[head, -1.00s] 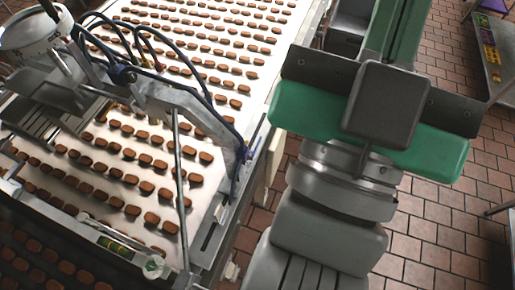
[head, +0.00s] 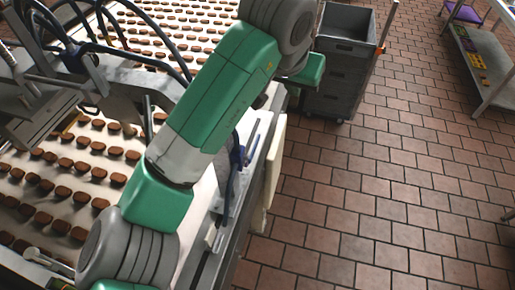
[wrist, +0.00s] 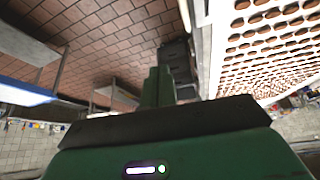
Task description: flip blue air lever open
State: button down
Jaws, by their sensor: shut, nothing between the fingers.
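A thin blue piece that looks like the blue air lever (head: 252,138) stands on the side rail of the conveyor in the head view, just right of my green and grey arm. Its exact position, open or closed, is too small to tell. My gripper (wrist: 157,88) shows in the wrist view with its green fingers together and nothing between them.
The conveyor (head: 205,205) carries rows of brown biscuits. Dark hoses and a metal frame (head: 120,100) stand over it at left. A shelf table (head: 490,60) is at far right. The tiled floor at right is clear.

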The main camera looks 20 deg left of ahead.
aim_at(258, 139)
jog(key=s+a+f+n+g+y+b, duration=0.1)
jog(key=s+a+f+g, duration=0.1)
jog(key=a, duration=0.5)
notch_tip(258, 139, down, 2)
jog(key=shift+s+a+n+g, duration=0.3)
jog(key=shift+s+n, duration=0.1)
jog(key=shift+s, duration=0.05)
jog(key=x, duration=0.8)
jog(key=b+x, duration=0.1)
jog(key=x, duration=0.4)
jog(key=shift+s, duration=0.4)
jog(key=shift+f, duration=0.6)
jog(key=shift+d, duration=0.1)
jog(key=shift+r+p, duration=0.15)
jog(key=shift+p, duration=0.5)
